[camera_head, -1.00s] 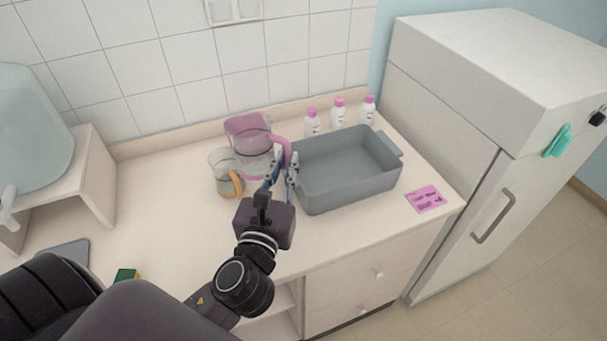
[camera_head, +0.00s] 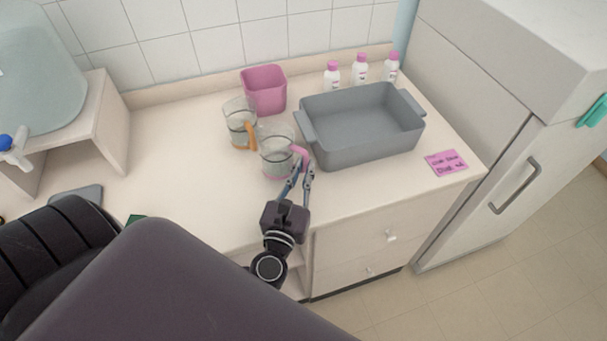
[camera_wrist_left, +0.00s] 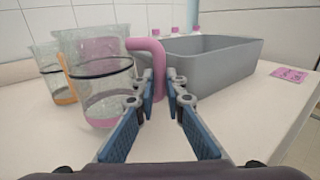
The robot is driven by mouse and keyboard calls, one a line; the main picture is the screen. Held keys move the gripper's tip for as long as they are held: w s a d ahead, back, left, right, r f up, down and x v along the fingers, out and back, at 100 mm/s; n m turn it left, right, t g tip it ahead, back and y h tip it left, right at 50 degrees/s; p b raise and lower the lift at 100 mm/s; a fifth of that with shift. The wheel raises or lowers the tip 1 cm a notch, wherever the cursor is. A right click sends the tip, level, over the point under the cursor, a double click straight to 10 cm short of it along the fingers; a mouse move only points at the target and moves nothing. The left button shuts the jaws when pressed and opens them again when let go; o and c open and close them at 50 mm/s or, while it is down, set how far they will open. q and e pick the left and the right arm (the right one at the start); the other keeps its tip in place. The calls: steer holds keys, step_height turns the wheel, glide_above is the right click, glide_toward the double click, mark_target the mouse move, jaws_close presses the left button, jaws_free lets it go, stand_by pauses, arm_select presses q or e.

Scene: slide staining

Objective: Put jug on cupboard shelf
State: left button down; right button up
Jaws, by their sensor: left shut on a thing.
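A clear jug with a pink handle (camera_head: 274,158) is near the front of the counter, upright; it also shows in the left wrist view (camera_wrist_left: 98,80). My left gripper (camera_head: 301,172) is shut on its pink handle, on the jug's right side; its fingers close around the handle in the left wrist view (camera_wrist_left: 163,95). I cannot tell whether the jug's base touches the counter. A second clear jug with an orange handle (camera_head: 238,120) stands just behind it. The open cupboard shelf (camera_head: 293,284) under the counter is mostly hidden by my arm. My right gripper is not in view.
A grey basin (camera_head: 372,147) stands close to the right of the held jug. A pink bin (camera_head: 265,90) and several white bottles (camera_head: 360,68) stand behind. A pink note (camera_head: 446,163) lies at right. Drawers (camera_head: 358,242) and a fridge (camera_head: 470,130) are at right.

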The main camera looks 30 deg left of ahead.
arm_select(q)
steer(key=shift+f, duration=0.85)
steer(key=shift+f, duration=0.15)
steer(key=c, duration=2)
jaws_free()
